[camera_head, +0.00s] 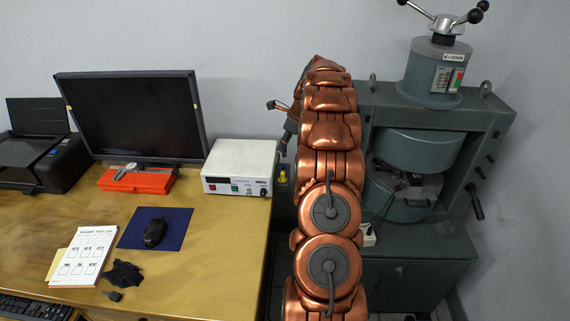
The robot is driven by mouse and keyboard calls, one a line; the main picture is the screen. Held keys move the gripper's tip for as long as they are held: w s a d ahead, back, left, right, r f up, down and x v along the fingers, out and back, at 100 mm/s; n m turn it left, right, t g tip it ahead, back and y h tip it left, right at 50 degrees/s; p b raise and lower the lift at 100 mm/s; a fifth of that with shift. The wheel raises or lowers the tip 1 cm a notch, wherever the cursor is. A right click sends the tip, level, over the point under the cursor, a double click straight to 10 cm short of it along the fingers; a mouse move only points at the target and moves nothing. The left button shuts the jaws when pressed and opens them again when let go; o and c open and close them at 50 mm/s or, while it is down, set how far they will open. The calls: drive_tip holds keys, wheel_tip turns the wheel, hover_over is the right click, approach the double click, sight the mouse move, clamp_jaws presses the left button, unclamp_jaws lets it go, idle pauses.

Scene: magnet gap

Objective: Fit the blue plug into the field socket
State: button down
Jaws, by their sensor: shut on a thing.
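My gripper (289,134) shows only in part, as a dark grey shape behind the left side of my copper-coloured arm. It is just right of the white power supply box (240,158) and above the gap between desk and magnet. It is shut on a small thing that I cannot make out. I cannot pick out the blue plug anywhere. The box's front panel has a display, coloured switches and small dark fittings at its right end. Which fitting is the field socket cannot be told. A small yellow thing (282,177) is just right of the box.
The grey-green magnet (490,120) stands right of my arm, which hides its left side. The desk (210,240) holds a monitor (135,115), printer (40,150), red case (137,181), mouse (155,232) and papers (84,257). The desk's right front is clear.

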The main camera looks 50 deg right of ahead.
wheel_tip(320, 180, down, 8)
drive_tip(key=shift+r+p, duration=0.25)
drive_tip(key=shift+p, duration=0.35)
drive_tip(key=c, duration=1.1)
unclamp_jaws()
drive_tip(key=shift+f, duration=0.1)
